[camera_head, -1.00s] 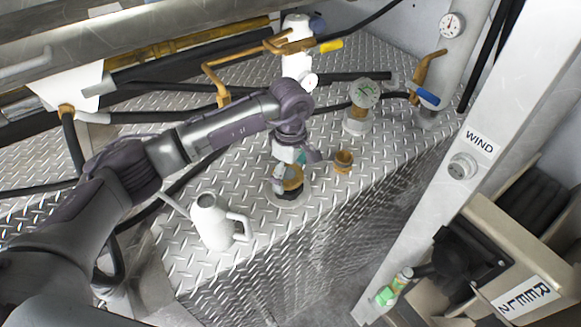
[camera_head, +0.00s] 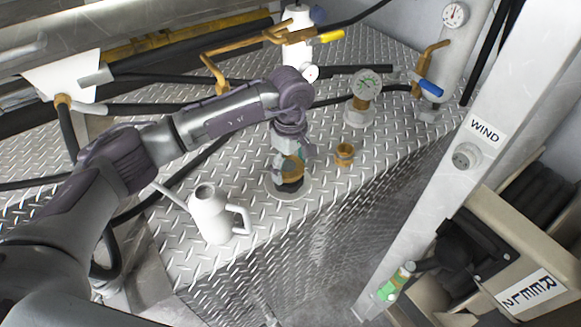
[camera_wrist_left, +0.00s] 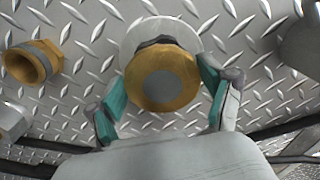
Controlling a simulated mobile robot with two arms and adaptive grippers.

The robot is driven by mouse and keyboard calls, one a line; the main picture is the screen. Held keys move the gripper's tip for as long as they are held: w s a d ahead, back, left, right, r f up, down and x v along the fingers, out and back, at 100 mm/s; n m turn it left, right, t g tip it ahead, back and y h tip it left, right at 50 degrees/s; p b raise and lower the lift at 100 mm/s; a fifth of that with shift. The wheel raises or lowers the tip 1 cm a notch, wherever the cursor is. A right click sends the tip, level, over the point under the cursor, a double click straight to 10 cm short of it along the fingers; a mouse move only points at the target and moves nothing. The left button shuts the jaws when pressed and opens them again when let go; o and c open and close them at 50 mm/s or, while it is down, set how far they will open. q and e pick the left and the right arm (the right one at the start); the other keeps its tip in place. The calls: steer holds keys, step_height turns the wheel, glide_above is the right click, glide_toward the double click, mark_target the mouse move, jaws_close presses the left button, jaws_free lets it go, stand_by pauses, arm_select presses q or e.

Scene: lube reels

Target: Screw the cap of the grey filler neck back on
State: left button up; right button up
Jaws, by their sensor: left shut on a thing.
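The cap is brass with a grey round centre (camera_wrist_left: 160,82) in the left wrist view. My left gripper (camera_head: 290,163) is shut on this cap, with teal-padded fingers on two sides of it. In the head view the brass cap (camera_head: 293,171) sits right at the top of the dark filler neck (camera_head: 290,186), which rises from a round grey flange (camera_head: 277,189). The flange also shows behind the cap in the left wrist view (camera_wrist_left: 130,42). The cap and neck look in line, but I cannot tell whether the threads are engaged. My right gripper is out of view.
An open brass fitting (camera_head: 344,155) stands right of the neck. A white watering can (camera_head: 211,219) stands to the left, near the deck's front edge. Black hoses and valves lie at the back.

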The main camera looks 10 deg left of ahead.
mark_target(290, 167)
arm_select(q)
steer(key=shift+r, duration=0.1)
steer(key=o, duration=1.1)
steer(key=shift+r+p, duration=1.4)
steer(key=shift+r, duration=1.55)
